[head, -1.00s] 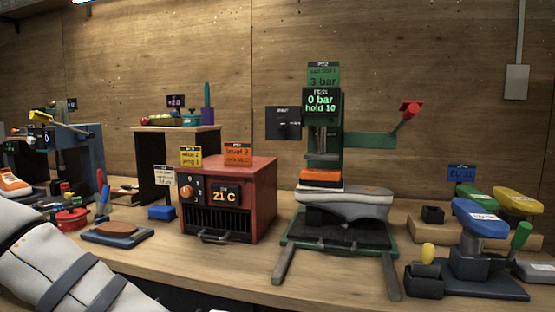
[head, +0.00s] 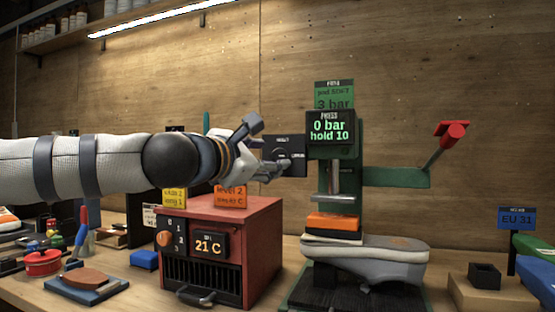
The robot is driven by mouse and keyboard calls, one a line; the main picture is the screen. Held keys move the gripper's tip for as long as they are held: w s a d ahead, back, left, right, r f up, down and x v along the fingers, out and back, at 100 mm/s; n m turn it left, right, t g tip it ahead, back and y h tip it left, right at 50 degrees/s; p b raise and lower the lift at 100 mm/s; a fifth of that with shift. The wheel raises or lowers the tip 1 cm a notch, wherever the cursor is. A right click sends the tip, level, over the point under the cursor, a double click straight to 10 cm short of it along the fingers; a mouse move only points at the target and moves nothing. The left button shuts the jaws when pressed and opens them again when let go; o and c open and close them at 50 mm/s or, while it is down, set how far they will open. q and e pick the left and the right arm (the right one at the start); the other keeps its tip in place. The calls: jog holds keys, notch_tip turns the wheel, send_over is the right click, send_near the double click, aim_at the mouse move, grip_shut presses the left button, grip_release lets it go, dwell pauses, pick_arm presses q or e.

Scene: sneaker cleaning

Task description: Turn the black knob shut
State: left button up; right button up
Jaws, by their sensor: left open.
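A black panel (head: 291,143) with small white lettering is fixed to the left side of the green press (head: 343,178). A black knob is hard to tell apart from the dark panel, and my gripper covers part of it. My left arm reaches in from the left. Its gripper (head: 266,148) is open in front of the panel's left part, one finger higher and one lower. Whether the fingers touch the knob I cannot tell. The press display (head: 330,130) reads 0 bar, hold 10. My right gripper is not in view.
A red heater box (head: 262,225) showing 21 C stands below my left arm. A grey shoe (head: 375,262) with an orange block (head: 334,222) above it sits under the press. A red-ended lever (head: 451,135) sticks out at the right of the press.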

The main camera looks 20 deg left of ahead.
aim_at(278, 156)
pick_arm(q)
jog(key=w, duration=0.4)
jog(key=shift+d, duration=0.4)
grip_shut()
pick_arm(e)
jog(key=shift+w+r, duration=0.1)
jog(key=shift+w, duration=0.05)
